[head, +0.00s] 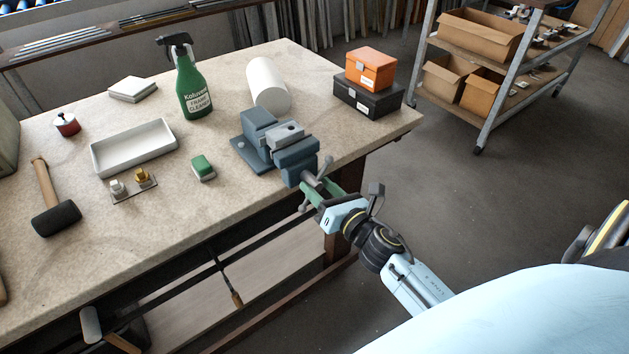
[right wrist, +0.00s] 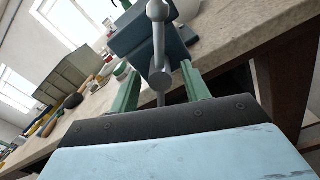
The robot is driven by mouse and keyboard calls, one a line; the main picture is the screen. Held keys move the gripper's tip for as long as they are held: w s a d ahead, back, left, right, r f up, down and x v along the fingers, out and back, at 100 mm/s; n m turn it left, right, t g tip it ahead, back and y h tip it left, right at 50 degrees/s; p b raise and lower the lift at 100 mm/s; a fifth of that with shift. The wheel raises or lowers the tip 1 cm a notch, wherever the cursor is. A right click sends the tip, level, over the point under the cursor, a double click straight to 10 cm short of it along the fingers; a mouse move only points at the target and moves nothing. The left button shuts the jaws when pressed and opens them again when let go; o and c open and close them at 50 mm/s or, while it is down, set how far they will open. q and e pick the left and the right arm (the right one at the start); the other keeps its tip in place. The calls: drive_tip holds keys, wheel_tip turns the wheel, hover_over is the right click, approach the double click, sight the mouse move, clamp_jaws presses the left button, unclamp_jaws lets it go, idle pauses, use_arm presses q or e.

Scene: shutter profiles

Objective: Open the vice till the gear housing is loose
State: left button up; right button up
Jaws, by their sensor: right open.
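The blue-grey vice (head: 296,153) stands at the bench's right front edge. A lighter grey block, apparently the gear housing (head: 286,132), sits between its jaws; I cannot tell how tightly. The vice's grey handle (head: 325,166) sticks out over the bench edge on the near side. My right gripper (head: 317,187) is open at the handle. In the right wrist view its green fingers (right wrist: 160,88) stand either side of the handle's hub and bar (right wrist: 158,45), with the vice body (right wrist: 150,32) behind. My left gripper is not in view.
On the bench are a green sponge (head: 203,168), a white tray (head: 134,148), a spray bottle (head: 192,85), a white roll (head: 268,84), a mallet (head: 55,205) and stacked orange and black boxes (head: 367,97). A shelf trolley (head: 500,75) stands behind on the right. Floor between is clear.

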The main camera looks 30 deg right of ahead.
drive_tip(key=shift+w+a, duration=0.1)
drive_tip(key=shift+w, duration=1)
clamp_jaws()
